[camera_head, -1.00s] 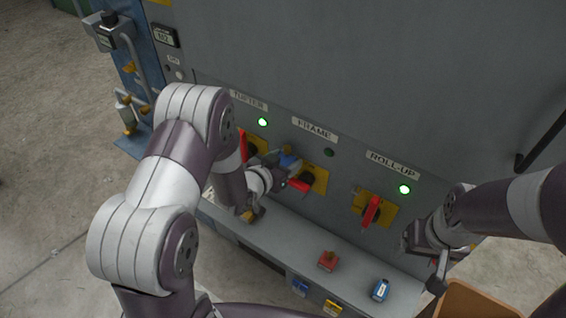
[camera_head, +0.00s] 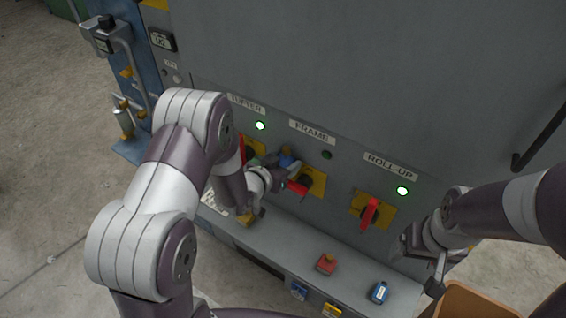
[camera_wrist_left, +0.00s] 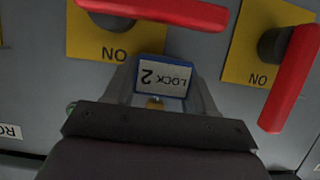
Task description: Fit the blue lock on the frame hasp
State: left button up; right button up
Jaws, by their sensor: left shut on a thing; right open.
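My left gripper (camera_head: 277,168) is shut on a blue lock (camera_head: 288,159) at the FRAME switch. In the left wrist view the lock (camera_wrist_left: 162,76) sits between the fingers, its white label reading LOCK 2 upside down. The FRAME switch has a yellow plate (camera_head: 317,184) and a red handle (camera_head: 298,187), which lies crosswise in the wrist view (camera_wrist_left: 165,12). The frame hasp cannot be made out, and I cannot tell whether the lock touches it. My right gripper (camera_head: 436,284) is open and empty at the right, near the shelf's end.
The TUFTER switch is partly behind my left arm; the ROLL-UP switch (camera_head: 370,213) is clear. An orange-brown bin (camera_head: 478,302) stands at lower right.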

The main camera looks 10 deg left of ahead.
pick_arm(q)
jog(key=shift+w+r, duration=0.25)
jog(key=shift+r, duration=0.05)
pick_arm(e)
jog(key=shift+s, duration=0.1)
